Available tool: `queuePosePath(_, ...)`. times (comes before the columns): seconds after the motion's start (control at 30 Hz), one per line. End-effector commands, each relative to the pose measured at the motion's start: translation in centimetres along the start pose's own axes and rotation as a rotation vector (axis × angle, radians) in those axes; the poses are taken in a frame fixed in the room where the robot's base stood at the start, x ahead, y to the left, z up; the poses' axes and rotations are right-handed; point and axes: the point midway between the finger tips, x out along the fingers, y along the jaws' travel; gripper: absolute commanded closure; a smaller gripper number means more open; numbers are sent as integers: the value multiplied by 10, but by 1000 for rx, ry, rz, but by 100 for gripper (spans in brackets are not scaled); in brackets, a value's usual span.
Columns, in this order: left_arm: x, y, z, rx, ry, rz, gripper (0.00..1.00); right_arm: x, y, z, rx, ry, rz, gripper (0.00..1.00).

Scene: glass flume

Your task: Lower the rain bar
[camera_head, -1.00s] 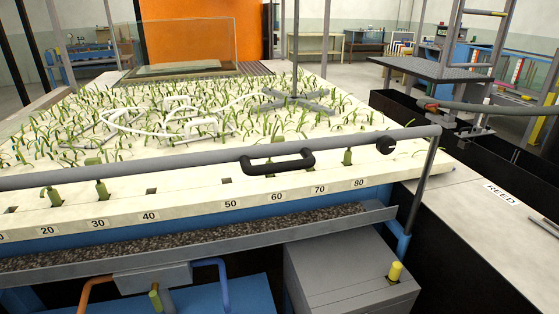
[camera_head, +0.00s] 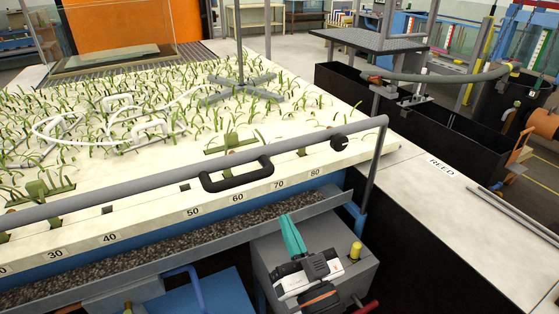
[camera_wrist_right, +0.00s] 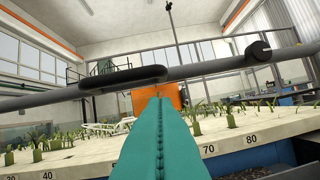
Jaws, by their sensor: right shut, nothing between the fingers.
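The rain bar (camera_head: 120,200) is a long grey tube crossing above the front edge of the planted bed. A black handle (camera_head: 236,180) and a black knob (camera_head: 338,142) sit on it. My right gripper (camera_head: 290,220), with teal fingers, is shut and empty in front of the bed, below and to the right of the handle, apart from it. In the right wrist view the shut fingers (camera_wrist_right: 158,103) point up towards the handle (camera_wrist_right: 124,79), and the bar (camera_wrist_right: 215,68) crosses above them. My left gripper is not in view.
The cream bed (camera_head: 150,165) has green shoots and a number scale on its front edge. A gravel trough (camera_head: 150,244) runs below it. A grey box (camera_head: 365,268) with a yellow knob (camera_head: 355,251) stands by my right gripper. The REED counter (camera_head: 440,205) is at right.

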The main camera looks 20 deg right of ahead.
Motion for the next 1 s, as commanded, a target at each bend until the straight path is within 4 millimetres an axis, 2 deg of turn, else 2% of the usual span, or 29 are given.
queuePosePath(0.03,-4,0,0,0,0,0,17,1,0,29,2,-53,-7,100)
queuePosePath(0.1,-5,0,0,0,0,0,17,1,-1,53,5,-104,-12,100)
queuePosePath(0.23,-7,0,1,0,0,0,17,3,-1,72,6,-142,-16,100)
queuePosePath(0.37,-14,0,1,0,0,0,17,16,-1,77,6,-146,-15,100)
queuePosePath(0.8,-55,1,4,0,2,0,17,106,-2,90,6,-143,-14,100)
queuePosePath(0.83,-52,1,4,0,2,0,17,100,-2,76,6,-134,-15,100)
queuePosePath(0.9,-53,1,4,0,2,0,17,96,-3,64,5,-132,-15,100)
queuePosePath(1.0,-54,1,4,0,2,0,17,94,-2,54,5,-136,-15,100)
